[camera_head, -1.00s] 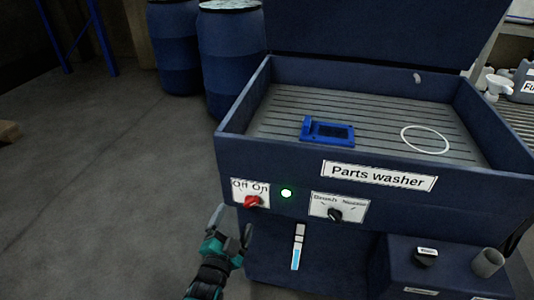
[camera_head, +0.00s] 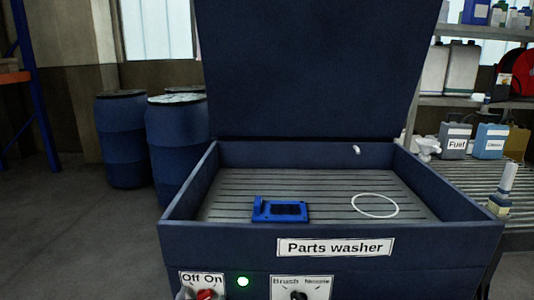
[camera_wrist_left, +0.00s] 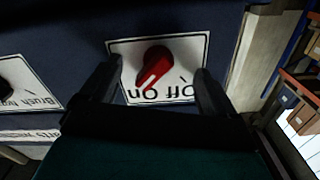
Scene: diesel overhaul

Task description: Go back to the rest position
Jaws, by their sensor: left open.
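My left gripper shows in the left wrist view (camera_wrist_left: 157,76) with its two dark fingers apart, one on each side of the red switch knob (camera_wrist_left: 153,66). In the head view only a grey bit of the gripper (camera_head: 184,293) shows at the bottom edge, next to the red knob (camera_head: 205,295) under the "Off On" label (camera_head: 202,280). My right gripper is in neither view.
The parts washer (camera_head: 190,236) has its lid (camera_head: 320,70) up and a green light (camera_head: 243,281) lit. A blue part (camera_head: 280,209) and a white ring (camera_head: 375,205) lie on its slatted tray. Blue drums (camera_head: 175,140) stand behind left; the floor at left is clear.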

